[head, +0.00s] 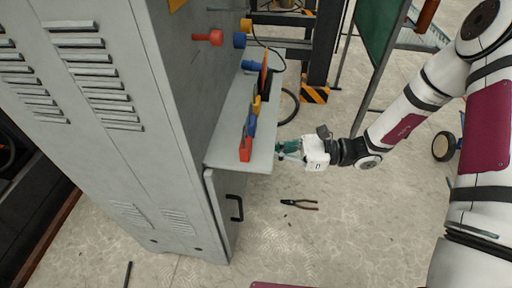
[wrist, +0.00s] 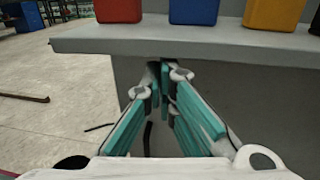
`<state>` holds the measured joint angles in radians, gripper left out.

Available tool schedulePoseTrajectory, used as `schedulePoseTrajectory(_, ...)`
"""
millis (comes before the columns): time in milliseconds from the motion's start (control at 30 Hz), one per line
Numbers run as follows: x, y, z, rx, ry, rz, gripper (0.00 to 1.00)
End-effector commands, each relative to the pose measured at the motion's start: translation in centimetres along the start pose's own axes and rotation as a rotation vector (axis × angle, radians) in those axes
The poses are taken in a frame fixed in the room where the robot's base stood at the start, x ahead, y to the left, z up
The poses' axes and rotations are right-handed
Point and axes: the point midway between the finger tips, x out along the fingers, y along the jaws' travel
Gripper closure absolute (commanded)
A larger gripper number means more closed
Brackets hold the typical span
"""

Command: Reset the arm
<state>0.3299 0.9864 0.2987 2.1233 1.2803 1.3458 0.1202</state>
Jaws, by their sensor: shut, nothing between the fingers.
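My gripper (head: 283,150) is at the end of my white arm, which reaches in from the right in the head view. It points left toward the front edge of the cabinet's shelf (head: 228,148). In the wrist view my gripper (wrist: 164,72) shows its teal-padded fingers brought together at the tips, with nothing between them. The tips appear close to the shelf's edge (wrist: 215,40), slightly below it; I cannot tell whether they touch.
A grey metal cabinet (head: 100,120) stands at left. Red, blue and yellow holders (head: 251,128) line its shelf. Pliers (head: 299,204) lie on the floor below my gripper. A green board (head: 378,30) stands behind. The floor between cabinet and arm is mostly clear.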

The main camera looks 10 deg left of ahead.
Motion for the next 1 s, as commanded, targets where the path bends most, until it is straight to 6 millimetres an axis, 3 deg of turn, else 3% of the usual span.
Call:
schedulePoseTrajectory(200,-4.5,0.6,0.1,0.001,-0.001,-0.002,1.00)
schedulePoseTrajectory(400,-7.0,1.0,0.1,-0.001,-0.001,0.000,1.00)
schedulePoseTrajectory(767,-7.8,1.2,0.3,-0.007,0.005,0.009,1.00)
schedulePoseTrajectory(867,-7.7,1.7,1.4,-0.041,0.034,0.044,1.00)
schedulePoseTrajectory(1000,-7.6,3.4,4.2,-0.133,0.121,0.148,1.00)
